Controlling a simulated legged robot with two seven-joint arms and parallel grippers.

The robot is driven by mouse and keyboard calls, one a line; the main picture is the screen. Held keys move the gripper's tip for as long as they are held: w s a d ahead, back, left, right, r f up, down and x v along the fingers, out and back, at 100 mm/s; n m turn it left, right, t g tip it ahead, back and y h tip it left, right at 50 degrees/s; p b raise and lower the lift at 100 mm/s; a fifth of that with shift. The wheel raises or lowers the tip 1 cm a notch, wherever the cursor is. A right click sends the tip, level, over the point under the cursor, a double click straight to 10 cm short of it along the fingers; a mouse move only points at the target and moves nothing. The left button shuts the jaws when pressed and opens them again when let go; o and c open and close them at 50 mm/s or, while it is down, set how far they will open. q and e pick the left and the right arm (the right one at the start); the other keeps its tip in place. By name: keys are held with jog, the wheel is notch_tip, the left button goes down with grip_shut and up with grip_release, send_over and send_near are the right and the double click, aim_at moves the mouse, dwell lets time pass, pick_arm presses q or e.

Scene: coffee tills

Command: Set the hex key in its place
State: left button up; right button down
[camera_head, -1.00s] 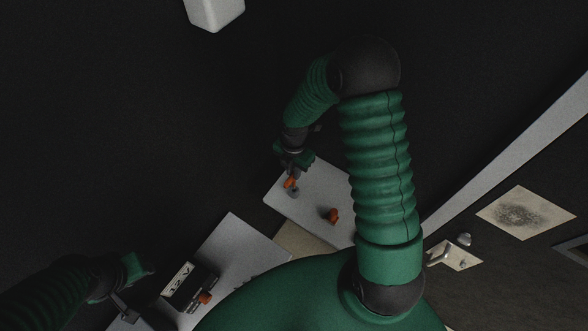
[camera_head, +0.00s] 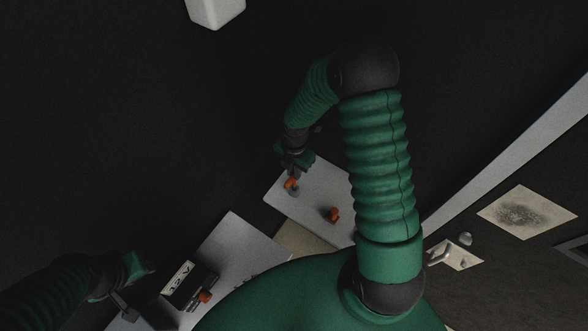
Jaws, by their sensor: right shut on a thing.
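My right gripper (camera_head: 293,172) reaches down over a pale board and is shut on a small orange thing (camera_head: 291,184). This may be the hex key, but it is too small and too covered by the gripper to be sure. A grey round piece (camera_head: 294,192) is just below it, on or close to the board. I cannot make out a separate place for the hex key. My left gripper (camera_head: 128,296) is at the lower left, dark and partly lost in shadow, and its jaws are unclear.
The pale board (camera_head: 312,183) also bears a second orange piece (camera_head: 334,214). A dark box with a white label (camera_head: 177,278) and another orange piece (camera_head: 205,297) are at the lower left, on a second pale board (camera_head: 233,238).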

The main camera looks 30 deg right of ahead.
jog(key=shift+f+b, duration=0.7)
jog(key=shift+f, duration=0.6)
jog(key=c, duration=1.3)
grip_release()
jog(key=shift+c, duration=0.2)
notch_tip(320, 180, up, 17)
jog(key=b, duration=0.2)
jog(key=shift+b, duration=0.35)
jog(key=shift+d+f, duration=0.1)
